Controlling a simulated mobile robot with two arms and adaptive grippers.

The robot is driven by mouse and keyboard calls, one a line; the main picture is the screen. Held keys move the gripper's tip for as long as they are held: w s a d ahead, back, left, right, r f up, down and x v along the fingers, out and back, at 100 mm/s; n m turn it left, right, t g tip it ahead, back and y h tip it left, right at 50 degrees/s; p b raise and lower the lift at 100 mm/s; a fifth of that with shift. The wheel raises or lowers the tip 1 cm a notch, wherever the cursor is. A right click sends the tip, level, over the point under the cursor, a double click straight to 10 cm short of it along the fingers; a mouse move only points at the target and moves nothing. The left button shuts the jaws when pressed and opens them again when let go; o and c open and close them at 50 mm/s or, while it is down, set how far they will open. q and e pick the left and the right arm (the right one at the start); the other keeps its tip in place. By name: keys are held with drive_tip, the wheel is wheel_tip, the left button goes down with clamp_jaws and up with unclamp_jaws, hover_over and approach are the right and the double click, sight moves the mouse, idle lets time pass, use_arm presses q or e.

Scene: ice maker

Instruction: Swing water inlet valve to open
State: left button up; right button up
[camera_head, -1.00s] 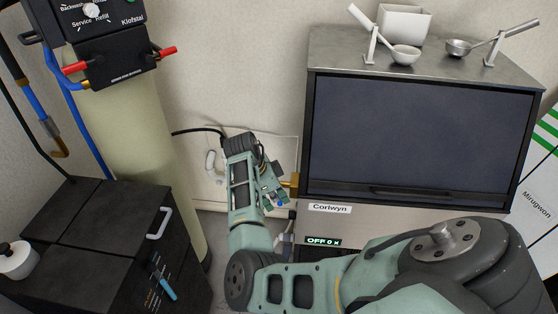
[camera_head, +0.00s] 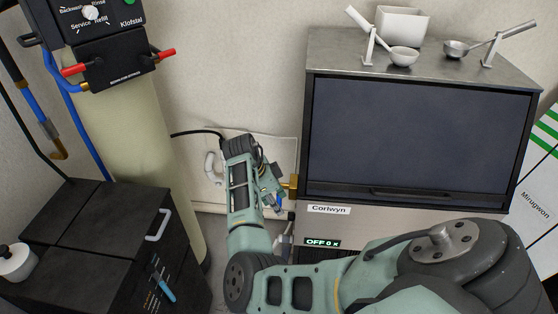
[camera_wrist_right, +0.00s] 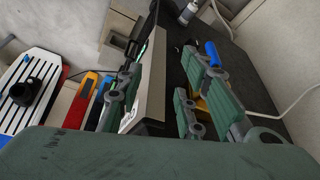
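The water inlet valve shows as a brass fitting (camera_head: 293,184) on the left side of the ice maker (camera_head: 420,140), with a small blue lever (camera_head: 278,201) beside it. In the right wrist view the blue lever (camera_wrist_right: 212,52) stands just beyond the tip of the right-hand finger, and a bit of brass (camera_wrist_right: 201,103) shows behind that finger. I cannot tell whether finger and lever touch. My right gripper (camera_head: 271,184) is at the valve. In the right wrist view my right gripper (camera_wrist_right: 168,85) has its fingers apart, with the ice maker's edge showing between them. My left gripper is out of view.
A tall beige water softener tank (camera_head: 135,150) and a black cabinet (camera_head: 95,235) stand at the left. A white pipe (camera_head: 211,170) and black hose run along the wall behind my gripper. Scoops and a white bin (camera_head: 403,22) sit on the ice maker.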

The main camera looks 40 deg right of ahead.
drive_tip(key=shift+r, duration=0.1)
drive_tip(key=p+v, duration=0.6)
drive_tip(key=shift+a+r, duration=0.2)
drive_tip(key=shift+r, duration=0.2)
drive_tip(key=shift+w+f, duration=0.1)
idle(0.4)
